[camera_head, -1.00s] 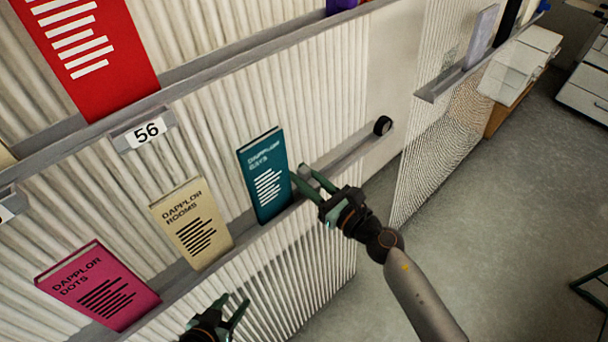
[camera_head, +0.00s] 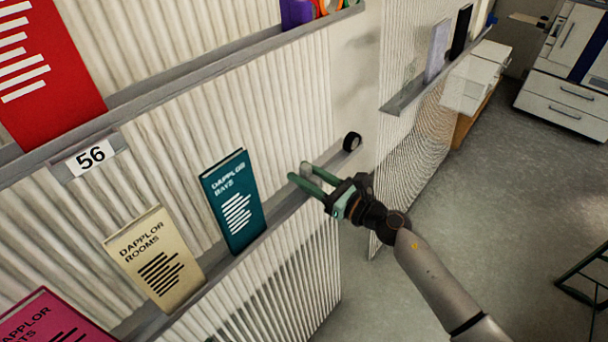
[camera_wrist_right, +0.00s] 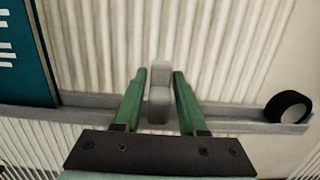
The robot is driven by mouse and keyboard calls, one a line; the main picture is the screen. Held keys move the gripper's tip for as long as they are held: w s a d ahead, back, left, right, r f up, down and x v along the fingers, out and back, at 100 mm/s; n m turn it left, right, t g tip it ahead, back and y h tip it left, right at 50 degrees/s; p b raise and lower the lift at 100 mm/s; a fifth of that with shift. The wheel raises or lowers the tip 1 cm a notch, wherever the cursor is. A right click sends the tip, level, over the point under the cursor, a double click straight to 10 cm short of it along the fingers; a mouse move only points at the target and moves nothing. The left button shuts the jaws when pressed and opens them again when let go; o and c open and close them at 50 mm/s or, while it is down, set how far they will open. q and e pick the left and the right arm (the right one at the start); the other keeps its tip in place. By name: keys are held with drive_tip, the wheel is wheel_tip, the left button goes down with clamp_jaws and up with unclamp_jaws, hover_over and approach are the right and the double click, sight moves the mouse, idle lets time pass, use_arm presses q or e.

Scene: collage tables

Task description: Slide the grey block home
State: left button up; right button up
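The grey block (camera_wrist_right: 159,104) stands on the narrow grey ledge in the right wrist view, between the two green fingers of my right gripper (camera_wrist_right: 159,78). Slim gaps seem to show between it and each finger. In the head view my right gripper (camera_head: 304,175) is at the ledge, right of the teal book, fingers apart. A small grey patch (camera_head: 306,167) by the fingertips looks like the block, mostly hidden by the fingers. My left gripper is out of view.
A teal book (camera_head: 233,203) stands on the ledge left of my right gripper. A black round roll (camera_head: 352,142) sits near the ledge's right end. A cream book (camera_head: 155,260) stands further left. The ledge between block and roll (camera_wrist_right: 235,112) looks clear.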

drive_tip(key=shift+o, duration=1.1)
use_arm(q)
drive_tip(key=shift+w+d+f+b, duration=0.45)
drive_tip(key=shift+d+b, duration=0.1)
drive_tip(key=shift+b, duration=0.45)
use_arm(e)
drive_tip(key=v, duration=1.2)
drive_tip(key=shift+s+d, duration=0.15)
drive_tip(key=shift+s, duration=0.05)
drive_tip(key=shift+r, duration=0.1)
